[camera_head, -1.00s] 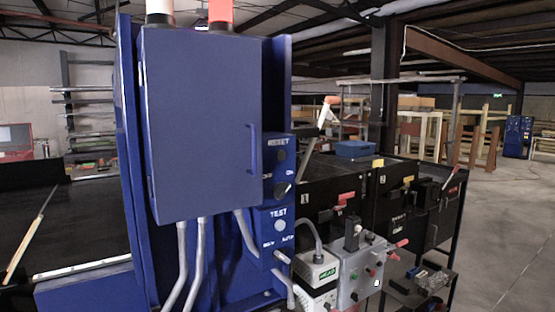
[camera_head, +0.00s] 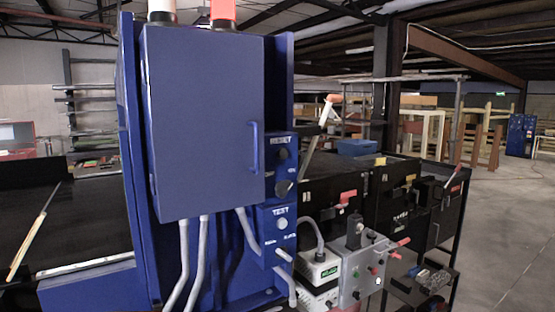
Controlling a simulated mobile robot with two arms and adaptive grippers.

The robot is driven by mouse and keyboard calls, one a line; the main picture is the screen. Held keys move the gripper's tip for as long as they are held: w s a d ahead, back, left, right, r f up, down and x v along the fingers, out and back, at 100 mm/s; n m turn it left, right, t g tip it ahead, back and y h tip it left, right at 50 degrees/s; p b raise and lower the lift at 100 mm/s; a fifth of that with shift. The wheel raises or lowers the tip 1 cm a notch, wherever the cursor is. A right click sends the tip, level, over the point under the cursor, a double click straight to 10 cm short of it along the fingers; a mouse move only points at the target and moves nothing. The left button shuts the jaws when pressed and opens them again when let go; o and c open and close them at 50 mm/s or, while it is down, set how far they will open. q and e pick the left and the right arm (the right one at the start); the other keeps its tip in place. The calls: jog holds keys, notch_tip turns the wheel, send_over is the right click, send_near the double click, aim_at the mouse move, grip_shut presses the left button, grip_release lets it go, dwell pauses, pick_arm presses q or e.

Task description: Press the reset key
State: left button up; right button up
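The blue control panel (camera_head: 270,200) is fixed to the right side of a tall blue cabinet (camera_head: 200,120). The RESET label sits near its top, with a dark round reset key (camera_head: 283,153) just under it. A dark rotary knob (camera_head: 283,188) is below that. Lower down, under the TEST label, is a pale round button (camera_head: 282,224), with another switch beneath it. Neither of my grippers shows in the view, so nothing of mine is seen touching the panel.
Grey conduits (camera_head: 192,260) run down from the cabinet. A grey control box (camera_head: 360,268) with red-tipped handles stands at lower right, beside a white box (camera_head: 320,270). Black cases (camera_head: 340,190) stand behind. A dark conveyor belt (camera_head: 80,230) lies at left. Open floor (camera_head: 515,220) is at far right.

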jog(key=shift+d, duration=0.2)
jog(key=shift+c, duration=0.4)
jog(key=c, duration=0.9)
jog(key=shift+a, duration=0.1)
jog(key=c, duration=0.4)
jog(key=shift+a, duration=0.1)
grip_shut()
